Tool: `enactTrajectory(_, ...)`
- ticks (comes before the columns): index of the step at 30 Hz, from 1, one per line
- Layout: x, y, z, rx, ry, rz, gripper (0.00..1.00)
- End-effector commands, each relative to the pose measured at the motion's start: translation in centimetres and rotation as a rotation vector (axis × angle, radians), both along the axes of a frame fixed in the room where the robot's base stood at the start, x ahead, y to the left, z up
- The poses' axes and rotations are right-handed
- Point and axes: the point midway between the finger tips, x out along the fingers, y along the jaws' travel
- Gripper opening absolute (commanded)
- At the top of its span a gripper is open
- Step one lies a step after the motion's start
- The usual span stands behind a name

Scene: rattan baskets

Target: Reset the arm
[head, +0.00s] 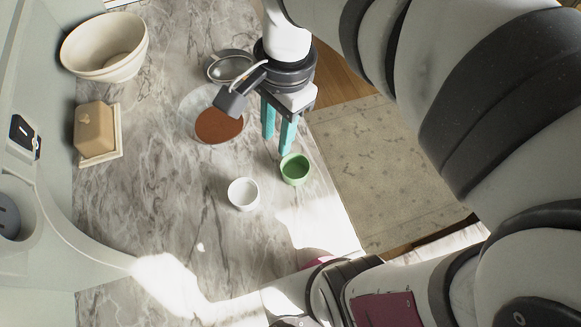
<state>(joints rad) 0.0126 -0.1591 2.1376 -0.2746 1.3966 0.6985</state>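My gripper (277,143) is at the upper middle of the head view, pointing down over the marble counter (160,200). Its two teal fingers are spread apart, with nothing visible between them. A green cup (295,169) stands just below the right fingertip in the picture. I cannot tell whether the finger touches its rim. A white cup (243,194) stands to the lower left of the green one, apart from the gripper. My arm fills the right side of the view.
A glass plate with a brown disc (219,126) lies left of the gripper, with a small metal pan (230,66) behind it. A cream bowl (104,46) and a butter dish (95,130) stand at the left. The counter's middle left is clear. A rug (385,175) lies beyond the counter edge.

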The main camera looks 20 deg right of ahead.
Motion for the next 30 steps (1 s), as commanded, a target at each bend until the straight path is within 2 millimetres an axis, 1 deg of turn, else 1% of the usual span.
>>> enactTrajectory(1, -3.8, 0.4, -0.5, 0.016, -0.026, 0.178, 0.35)
enactTrajectory(3, -7.8, 0.8, -1.7, 0.034, -0.053, 0.407, 0.35)
enactTrajectory(6, -11.0, 1.1, -3.1, 0.049, -0.078, 0.602, 0.35)
enactTrajectory(7, -11.5, 1.2, -3.3, 0.052, -0.081, 0.633, 0.35)
enactTrajectory(10, -12.0, 1.2, -3.6, 0.055, -0.085, 0.671, 0.35)
enactTrajectory(30, -11.9, 1.2, -3.6, 0.055, -0.085, 0.668, 0.35)
